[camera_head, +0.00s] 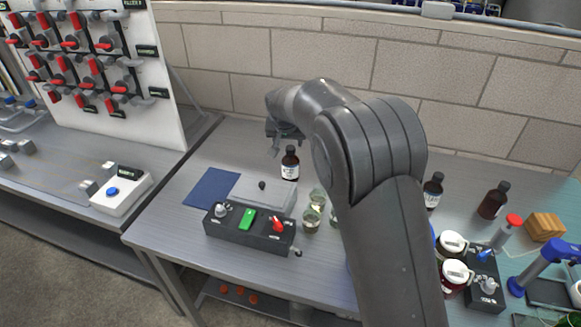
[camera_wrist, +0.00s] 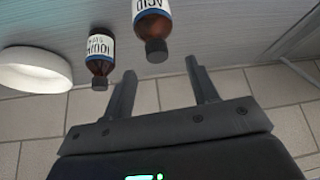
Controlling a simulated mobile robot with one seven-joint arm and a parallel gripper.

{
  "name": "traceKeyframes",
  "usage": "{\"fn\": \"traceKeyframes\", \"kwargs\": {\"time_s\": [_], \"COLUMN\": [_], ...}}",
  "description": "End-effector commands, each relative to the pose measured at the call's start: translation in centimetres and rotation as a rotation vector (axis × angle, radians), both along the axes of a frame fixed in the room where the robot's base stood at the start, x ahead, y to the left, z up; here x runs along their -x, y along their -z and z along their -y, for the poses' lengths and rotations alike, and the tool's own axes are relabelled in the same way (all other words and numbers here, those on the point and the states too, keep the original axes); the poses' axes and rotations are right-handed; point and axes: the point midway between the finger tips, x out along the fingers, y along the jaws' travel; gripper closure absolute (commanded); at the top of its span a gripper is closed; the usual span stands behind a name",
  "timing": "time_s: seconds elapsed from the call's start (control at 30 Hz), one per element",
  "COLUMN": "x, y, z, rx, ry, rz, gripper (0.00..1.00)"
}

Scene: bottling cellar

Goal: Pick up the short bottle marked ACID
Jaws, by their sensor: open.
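The short brown ACID bottle (camera_wrist: 152,24) has a dark cap and a white label with a blue band. It appears upside down at the top of the wrist view, its label end cut off by the frame. My gripper (camera_wrist: 160,68) is open and empty, with the bottle's cap in line with the gap, beyond the fingertips. In the head view my gripper (camera_head: 286,143) is just above a brown bottle (camera_head: 290,163) standing on the bench. This looks like the same bottle, but its label is too small to read there.
A similar IODINE bottle (camera_wrist: 99,57) and a white round dish (camera_wrist: 34,69) are close by. Glass jars (camera_head: 312,218) and a black control box (camera_head: 249,231) stand in front. More brown bottles (camera_head: 433,190) are right of my arm. A brick wall (camera_head: 300,55) rises behind.

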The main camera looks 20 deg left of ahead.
Motion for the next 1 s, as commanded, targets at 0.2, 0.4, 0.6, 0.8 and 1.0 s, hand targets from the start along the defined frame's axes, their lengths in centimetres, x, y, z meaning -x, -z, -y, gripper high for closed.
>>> {"fn": "traceKeyframes", "kwargs": {"time_s": [0.2, 0.4, 0.6, 0.8, 1.0], "x": [-0.9, -1.9, -3.2, -3.4, -3.4], "y": [1.5, 3.3, 5.6, 5.8, 5.8], "z": [-0.1, 0.0, -0.3, -0.3, -0.3], "rx": [0.0, 0.001, 0.0, -0.001, -0.001], "ry": [0.0, 0.0, -0.001, -0.001, 0.0], "rz": [0.0, -0.002, 0.0, 0.001, 0.001], "gripper": [0.46, 0.46, 0.46, 0.46, 0.59]}}
